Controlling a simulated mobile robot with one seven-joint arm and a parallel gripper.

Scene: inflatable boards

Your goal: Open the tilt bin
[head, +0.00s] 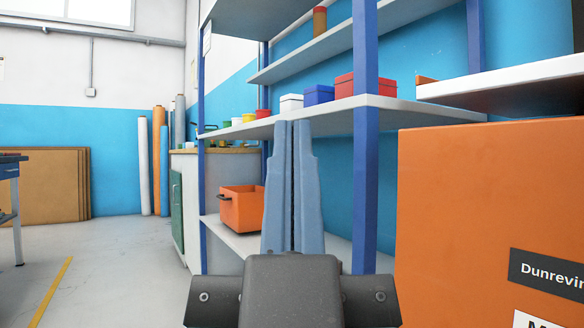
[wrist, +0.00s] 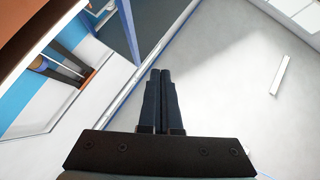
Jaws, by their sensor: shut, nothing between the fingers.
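My gripper (head: 293,124) is shut and empty, its two blue-grey fingers side by side and pointing away into the room. In the wrist view the fingertips (wrist: 161,72) also lie together, over pale floor. An orange bin (head: 243,211) with a dark handle on its left side sits on the low shelf, behind and left of the fingers, which partly cover its right side. A large orange box (head: 490,205) with a dark label stands close at the right, apart from my gripper. I cannot tell which of these is the tilt bin.
A blue-posted shelf rack (head: 366,180) stands ahead, with a red box (head: 358,86), a blue box (head: 318,95) and a white box (head: 291,102) on its middle shelf. Upright rolls (head: 160,160) lean at the back wall. The floor (head: 115,265) at left is mostly free.

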